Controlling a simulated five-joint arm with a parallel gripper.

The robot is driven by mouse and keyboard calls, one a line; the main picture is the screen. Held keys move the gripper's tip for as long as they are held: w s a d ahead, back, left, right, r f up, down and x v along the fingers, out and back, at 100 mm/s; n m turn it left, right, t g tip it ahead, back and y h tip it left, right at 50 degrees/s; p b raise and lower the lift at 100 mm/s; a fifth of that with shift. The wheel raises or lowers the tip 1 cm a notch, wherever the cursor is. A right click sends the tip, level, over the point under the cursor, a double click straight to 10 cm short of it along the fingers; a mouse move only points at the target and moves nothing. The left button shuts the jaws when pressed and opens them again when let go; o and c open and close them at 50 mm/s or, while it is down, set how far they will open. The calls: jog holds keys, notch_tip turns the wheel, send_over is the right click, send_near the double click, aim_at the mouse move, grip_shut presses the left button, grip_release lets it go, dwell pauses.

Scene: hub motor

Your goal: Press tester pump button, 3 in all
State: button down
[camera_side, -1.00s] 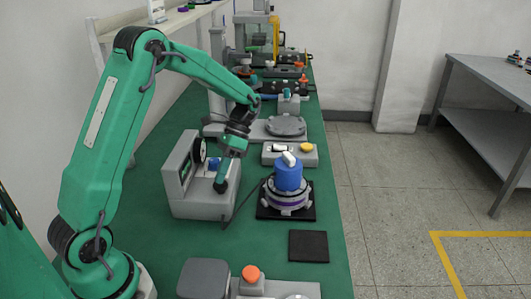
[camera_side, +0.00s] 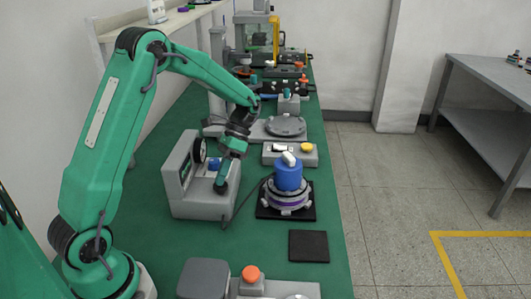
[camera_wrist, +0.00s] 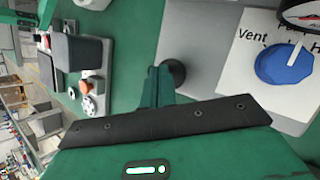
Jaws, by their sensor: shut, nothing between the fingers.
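The tester is a grey box (camera_side: 190,208) on the green bench in the side view, with a black-rimmed gauge (camera_side: 199,150) and a blue knob (camera_wrist: 284,64) on a white panel marked "Vent". A round black button (camera_wrist: 178,72) sits on its grey top in the wrist view, partly behind my fingers. My gripper (camera_side: 221,187) is shut and empty, pointing down at the front part of the tester. In the wrist view its closed fingertips (camera_wrist: 158,72) are right beside the button. Contact, and whether the button is down, cannot be told.
A blue cylinder on a purple-ringed hub (camera_side: 288,178) stands on a black pad to the right, with a cable between it and the tester. A flat black square (camera_side: 308,246) and an orange-button box (camera_side: 251,280) are nearer the camera. Another fixture (camera_side: 290,153) stands behind.

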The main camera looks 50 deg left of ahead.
jog(key=shift+f, duration=0.65)
dwell(0.8)
jog(key=shift+r, duration=0.1)
dwell(0.4)
jog(key=shift+r, duration=1.3)
jog(key=shift+r, duration=0.15)
jog(key=shift+r, duration=2.4)
dwell(0.6)
notch_tip(320, 180, up, 4)
jog(key=shift+a+f, duration=0.1)
jog(key=shift+f, duration=0.05)
jog(key=shift+f, duration=0.1)
dwell(0.4)
